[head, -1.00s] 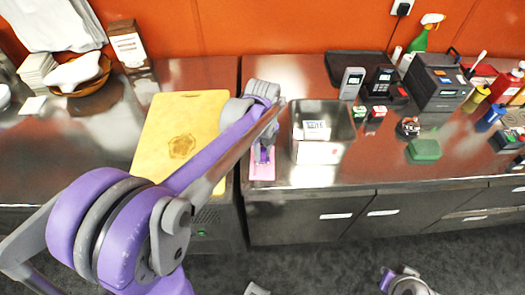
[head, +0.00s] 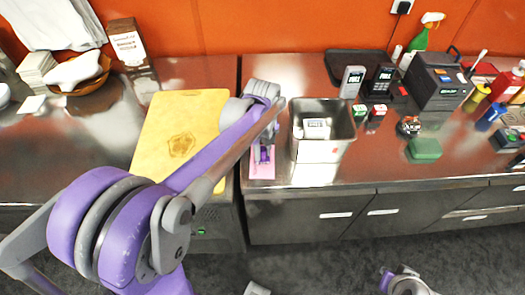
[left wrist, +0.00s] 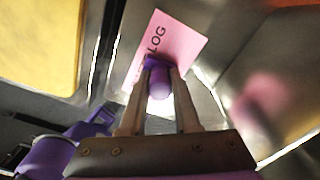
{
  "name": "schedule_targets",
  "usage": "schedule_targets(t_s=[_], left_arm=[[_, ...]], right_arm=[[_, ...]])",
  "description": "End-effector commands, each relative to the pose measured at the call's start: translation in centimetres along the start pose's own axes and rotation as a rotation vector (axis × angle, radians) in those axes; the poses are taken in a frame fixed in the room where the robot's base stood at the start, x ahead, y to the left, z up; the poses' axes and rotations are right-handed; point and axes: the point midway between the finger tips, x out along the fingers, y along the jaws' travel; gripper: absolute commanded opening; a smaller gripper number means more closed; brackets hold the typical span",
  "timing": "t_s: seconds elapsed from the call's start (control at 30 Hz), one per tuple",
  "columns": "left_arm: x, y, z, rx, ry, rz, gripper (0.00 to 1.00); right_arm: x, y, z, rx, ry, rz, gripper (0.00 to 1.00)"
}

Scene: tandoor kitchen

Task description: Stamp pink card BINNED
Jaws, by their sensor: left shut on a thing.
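The pink card (head: 262,171) lies on the steel counter near its front edge, between the yellow board and the metal bin. In the left wrist view the card (left wrist: 180,38) shows black print ending in "LOG"; its lower part is hidden. My left gripper (left wrist: 160,72) is shut on a small purple stamp-like thing (left wrist: 159,86), held over the card's near end. I cannot tell whether it touches the card. In the head view my left gripper (head: 264,150) covers part of the card. Part of my right arm shows at the bottom edge; its fingers are not clear.
A metal bin (head: 321,150) with a white labelled thing inside stands just right of the card. The yellow board (head: 205,110) lies to the left. A green block (head: 424,149), small boxes, a card terminal (head: 383,80) and bottles crowd the right side.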

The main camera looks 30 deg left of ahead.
Motion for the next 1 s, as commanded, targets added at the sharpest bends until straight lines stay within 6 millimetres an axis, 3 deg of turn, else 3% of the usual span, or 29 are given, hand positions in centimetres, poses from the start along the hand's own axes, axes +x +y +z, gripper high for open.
schedule_targets(t_s=[0.47,1.0], left_arm=[[-0.2,0.0,0.0,0.0,0.001,0.0,0.0],[-4.6,-0.1,0.0,0.0,0.0,-0.001,0.0]], right_arm=[[-0.2,0.0,-0.2,0.0,0.001,0.0,0.0],[-2.6,0.0,-2.6,0.0,0.022,0.0,0.0]])
